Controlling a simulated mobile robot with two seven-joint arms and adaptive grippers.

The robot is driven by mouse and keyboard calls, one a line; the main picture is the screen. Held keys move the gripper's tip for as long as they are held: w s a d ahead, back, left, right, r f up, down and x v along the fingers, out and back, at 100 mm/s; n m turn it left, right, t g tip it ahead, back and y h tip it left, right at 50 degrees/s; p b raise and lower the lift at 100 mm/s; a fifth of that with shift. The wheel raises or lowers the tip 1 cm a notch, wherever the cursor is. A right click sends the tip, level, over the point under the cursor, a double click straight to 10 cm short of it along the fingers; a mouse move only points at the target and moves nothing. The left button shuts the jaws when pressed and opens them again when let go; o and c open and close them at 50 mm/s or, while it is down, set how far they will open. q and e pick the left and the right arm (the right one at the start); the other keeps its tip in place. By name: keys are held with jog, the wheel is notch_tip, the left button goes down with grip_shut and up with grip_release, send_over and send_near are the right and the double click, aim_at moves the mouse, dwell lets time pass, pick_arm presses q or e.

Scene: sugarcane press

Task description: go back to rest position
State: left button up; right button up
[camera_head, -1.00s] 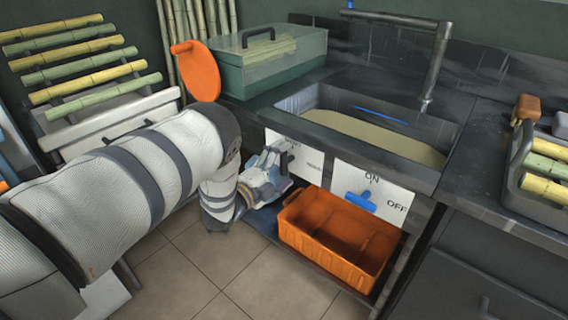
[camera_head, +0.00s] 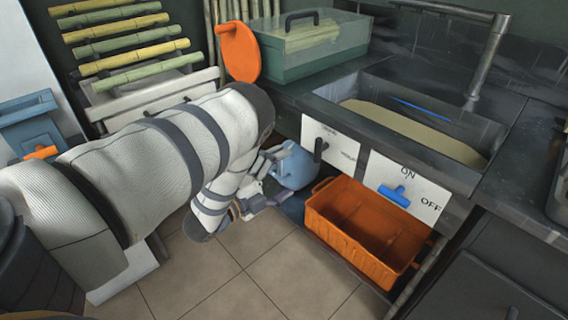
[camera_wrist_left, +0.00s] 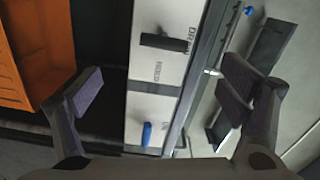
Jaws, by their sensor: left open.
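My left gripper (camera_head: 262,180) is low in front of the press counter, left of the orange crate, and partly hidden by my own arm in the head view. In the left wrist view its two fingers (camera_wrist_left: 162,88) are spread wide with nothing between them. Beyond them is the white panel (camera_wrist_left: 160,75) with a black lever (camera_wrist_left: 164,42) marked DRAIN and HOLD, and a small blue part (camera_wrist_left: 147,133). The fingers appear apart from the lever. My right gripper is not in view.
An orange crate (camera_head: 318,208) sits below the counter beside a light-blue rounded object (camera_head: 294,168). A blue switch (camera_head: 395,195) sits between ON and OFF. A green box (camera_head: 300,62) and an orange disc (camera_head: 239,52) are above. Tiled floor (camera_head: 240,285) is clear in front.

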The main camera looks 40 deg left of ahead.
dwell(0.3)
pick_arm(q)
jog(key=s+d+f+n+g+y+p, duration=0.1)
jog(key=s+d+f+n+g, duration=0.25)
jog(key=s, duration=0.25)
jog(key=s+d+f+n+g+y+p, duration=0.1)
jog(key=s+d+f+n+g, duration=0.1)
jog(key=s+f+n+g, duration=0.3)
jog(key=s+d+f+n+g+p, duration=0.2)
jog(key=s+f+n+g, duration=0.1)
jog(key=s, duration=0.4)
jog(key=s+d+r+n+g, duration=0.1)
jog(key=s+d+g, duration=0.3)
jog(key=s, duration=0.7)
jog(key=s+d+r+n+g+p, duration=0.1)
jog(key=s+d+r+n+g, duration=0.1)
jog(key=s, duration=1)
jog(key=d+n+g, duration=0.1)
jog(key=n+g, duration=0.1)
jog(key=g, duration=0.1)
jog(key=shift+s+d+n, duration=0.2)
jog(key=shift+d+n, duration=0.15)
jog(key=shift+d, duration=0.05)
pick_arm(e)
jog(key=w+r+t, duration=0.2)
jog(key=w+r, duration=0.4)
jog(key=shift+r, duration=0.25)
